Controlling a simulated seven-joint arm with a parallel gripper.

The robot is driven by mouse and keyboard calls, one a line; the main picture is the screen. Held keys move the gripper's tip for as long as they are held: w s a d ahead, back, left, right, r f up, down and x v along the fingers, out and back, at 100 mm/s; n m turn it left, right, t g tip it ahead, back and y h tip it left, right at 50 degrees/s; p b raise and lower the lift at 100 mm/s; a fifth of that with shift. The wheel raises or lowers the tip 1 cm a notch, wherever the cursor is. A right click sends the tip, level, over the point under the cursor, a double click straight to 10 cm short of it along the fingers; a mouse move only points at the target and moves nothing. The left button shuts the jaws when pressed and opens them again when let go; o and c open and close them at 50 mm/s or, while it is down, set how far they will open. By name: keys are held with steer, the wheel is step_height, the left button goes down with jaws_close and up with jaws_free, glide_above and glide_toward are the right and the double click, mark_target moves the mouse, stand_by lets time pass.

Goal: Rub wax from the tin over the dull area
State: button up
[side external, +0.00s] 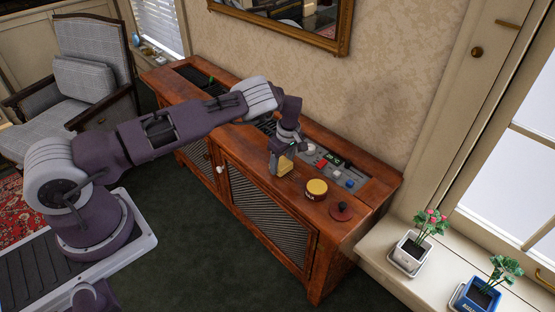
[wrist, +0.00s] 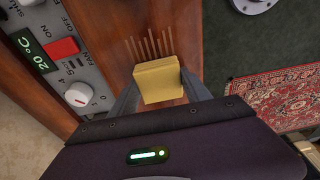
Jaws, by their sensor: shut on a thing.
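My gripper (side external: 281,158) is shut on a yellow block-shaped pad (side external: 285,166), held over the front part of the wooden cabinet top. In the wrist view the pad (wrist: 159,81) sits between the two fingertips (wrist: 160,88). A round tin (side external: 316,190) with a yellow top and a dark red side band stands on the cabinet to the right of the pad. A dull area is not clear; several thin pale streaks (wrist: 150,45) mark the wood beside the pad in the wrist view. I cannot tell whether the pad touches the wood.
A dark red round disc (side external: 341,210) lies right of the tin. A grey control panel (side external: 335,172) with buttons and a display runs behind. The cabinet's front edge is close to the pad. Potted plants (side external: 410,248) stand on the sill at right.

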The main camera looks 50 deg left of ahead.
mark_target(295, 181)
steer(key=shift+d, duration=3.55)
steer(key=shift+a+f, duration=0.2)
steer(key=shift+a, duration=5.05)
steer(key=shift+a+r, duration=0.15)
steer(key=shift+r, duration=0.05)
step_height(295, 181, up, 8)
steer(key=shift+f, duration=0.15)
steer(key=shift+w+d+f, duration=0.15)
steer(key=shift+d, duration=0.1)
